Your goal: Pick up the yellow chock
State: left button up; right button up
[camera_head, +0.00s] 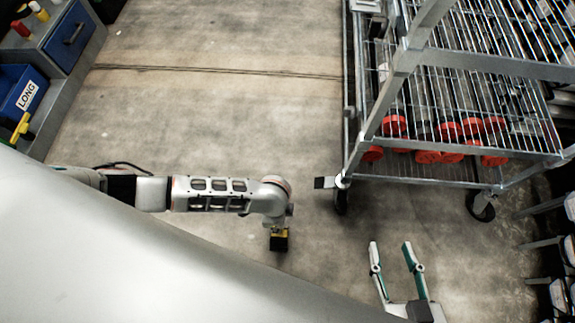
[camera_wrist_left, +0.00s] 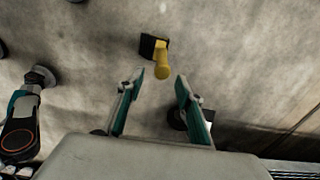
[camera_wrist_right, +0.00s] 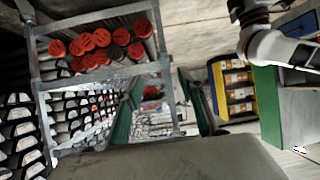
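The yellow chock (camera_head: 279,243), a yellow handle on a black block, is on the floor just below the end of my left arm, partly covered by it in the head view. In the left wrist view the chock (camera_wrist_left: 162,58) lies just beyond the fingertips, with its yellow handle toward the gap. My left gripper (camera_wrist_left: 159,78) is open and empty; its fingers are hidden or unclear in the head view. My right gripper (camera_head: 391,246) is open and empty, right of the chock. The right wrist view shows its spread fingers too.
A wheeled metal rack (camera_head: 470,60) with red-capped tubes stands at the upper right, its near caster close to my left arm's end. A grey bench (camera_head: 62,95) with blue drawers and a blue "LONG" bin (camera_head: 18,92) stands upper left. Floor between is clear.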

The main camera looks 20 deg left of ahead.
pick_arm(q)
jog(key=shift+w+a+f, duration=0.1)
jog(key=shift+a+f, duration=0.15)
jog(key=shift+f, duration=0.15)
jog(key=f+b, duration=0.2)
jog(key=f, duration=0.1)
jog(key=shift+s+d+f, duration=0.1)
jog(key=shift+s, duration=0.1)
jog(key=f+b, duration=0.2)
jog(key=f, duration=0.1)
jog(key=shift+w+d+f+b, duration=0.15)
jog(key=shift+w+f+b, duration=0.2)
jog(key=shift+f+b, duration=0.05)
grip_shut()
pick_arm(e)
jog(key=a+m, duration=0.2)
jog(key=a, duration=0.1)
jog(key=a+m+y, duration=0.1)
jog(key=shift+a+r+t, duration=0.4)
